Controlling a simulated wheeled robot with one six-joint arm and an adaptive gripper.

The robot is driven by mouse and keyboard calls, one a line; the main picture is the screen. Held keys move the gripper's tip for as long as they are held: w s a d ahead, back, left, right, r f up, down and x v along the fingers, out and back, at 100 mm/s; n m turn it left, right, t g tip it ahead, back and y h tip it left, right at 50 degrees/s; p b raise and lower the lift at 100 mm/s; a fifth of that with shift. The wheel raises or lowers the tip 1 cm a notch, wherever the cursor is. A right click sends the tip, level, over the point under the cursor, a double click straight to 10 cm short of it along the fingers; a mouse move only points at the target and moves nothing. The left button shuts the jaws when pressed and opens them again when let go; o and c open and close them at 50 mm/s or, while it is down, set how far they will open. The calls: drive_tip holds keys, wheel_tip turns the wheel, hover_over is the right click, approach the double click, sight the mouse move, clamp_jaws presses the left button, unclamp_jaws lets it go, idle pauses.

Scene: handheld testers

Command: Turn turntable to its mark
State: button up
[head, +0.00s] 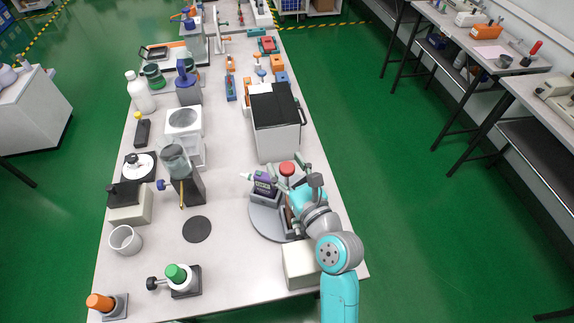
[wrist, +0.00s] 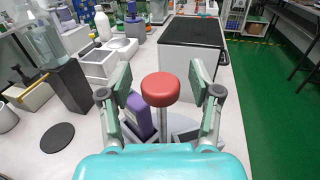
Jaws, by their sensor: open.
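The turntable is a grey disc (head: 262,226) low on the near right part of the bench, partly hidden by my arm. A red round knob (head: 287,168) stands up from its middle on a post; it also shows in the wrist view (wrist: 161,88). A purple bottle (head: 264,184) sits in a grey holder on the disc, left of the knob; it shows in the wrist view too (wrist: 139,112). My gripper (head: 290,176) is open, with one finger on each side of the red knob. Gaps show between knob and fingers (wrist: 161,82). I cannot make out the mark.
A white box with a black top (head: 278,137) stands just beyond the turntable. A cream box (head: 300,265) is close on the near side. A black round pad (head: 197,229) lies to the left, with a dark stand (wrist: 68,88) beyond it. Bare bench lies left of the disc.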

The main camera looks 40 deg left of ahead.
clamp_jaws()
